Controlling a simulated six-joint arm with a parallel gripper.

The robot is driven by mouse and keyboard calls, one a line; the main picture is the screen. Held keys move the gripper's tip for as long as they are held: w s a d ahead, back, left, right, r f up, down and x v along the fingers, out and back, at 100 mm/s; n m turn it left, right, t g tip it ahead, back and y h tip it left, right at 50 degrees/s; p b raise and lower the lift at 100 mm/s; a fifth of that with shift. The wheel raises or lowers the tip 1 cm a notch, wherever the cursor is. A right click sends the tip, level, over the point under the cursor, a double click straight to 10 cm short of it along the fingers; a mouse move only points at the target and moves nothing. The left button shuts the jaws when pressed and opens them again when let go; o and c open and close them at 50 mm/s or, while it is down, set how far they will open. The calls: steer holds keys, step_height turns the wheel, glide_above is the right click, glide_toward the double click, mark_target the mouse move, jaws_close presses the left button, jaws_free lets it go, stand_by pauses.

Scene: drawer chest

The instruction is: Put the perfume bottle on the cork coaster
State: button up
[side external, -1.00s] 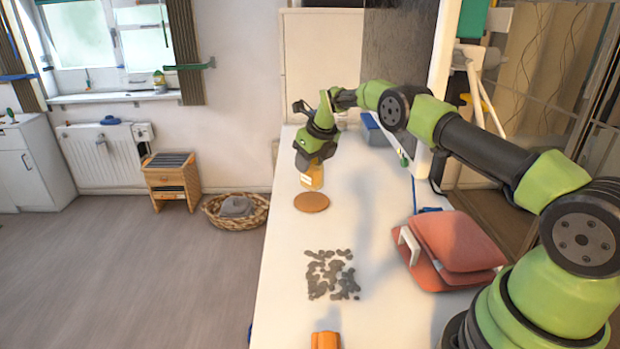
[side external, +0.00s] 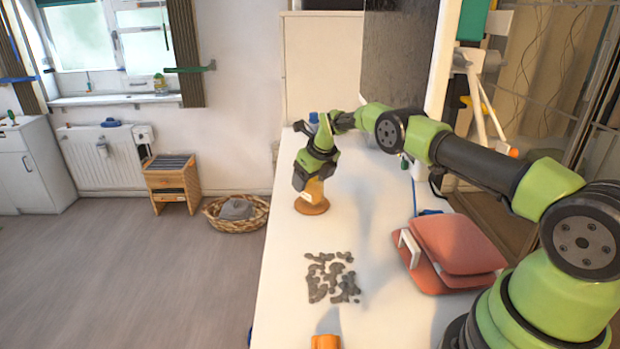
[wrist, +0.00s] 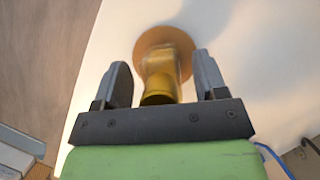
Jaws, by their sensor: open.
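The perfume bottle (side external: 314,188) is amber with a gold cap and stands on the cork coaster (side external: 312,209), a round brown disc on the white table. The wrist view shows the bottle (wrist: 161,75) over the coaster (wrist: 152,37), with part of the disc hidden behind it. My gripper (side external: 308,177) is just above and around the bottle in the side view. In the wrist view my gripper (wrist: 164,80) is open, with a finger on each side of the bottle and a visible gap to both.
Grey pebble-like pieces (side external: 331,278) lie on the table in front of the coaster. A red folded item (side external: 452,250) with a white handle is at the right, and an orange object (side external: 325,341) at the near edge. The table's left edge is close to the coaster.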

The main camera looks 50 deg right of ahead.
steer(key=shift+v, duration=0.85)
steer(key=s+a+r+n, duration=0.3)
steer(key=s+r+n, duration=0.2)
steer(key=r, duration=0.3)
steer(key=s+a+r+n+t, duration=0.1)
steer(key=s+a+r+n, duration=0.35)
steer(key=r, duration=0.35)
steer(key=s+a+r+n, duration=0.3)
steer(key=s+r+n, duration=0.2)
steer(key=r, duration=0.4)
steer(key=s+a+n+t+y, duration=0.1)
steer(key=s+a+n, duration=0.2)
steer(key=s+n, duration=0.6)
steer(key=s+a+n+y, duration=0.1)
steer(key=s+a+n, duration=0.3)
steer(key=s+n, duration=0.5)
steer(key=shift+s+f+t, duration=0.35)
steer(key=shift+s+t, duration=0.05)
steer(key=shift+s, duration=0.75)
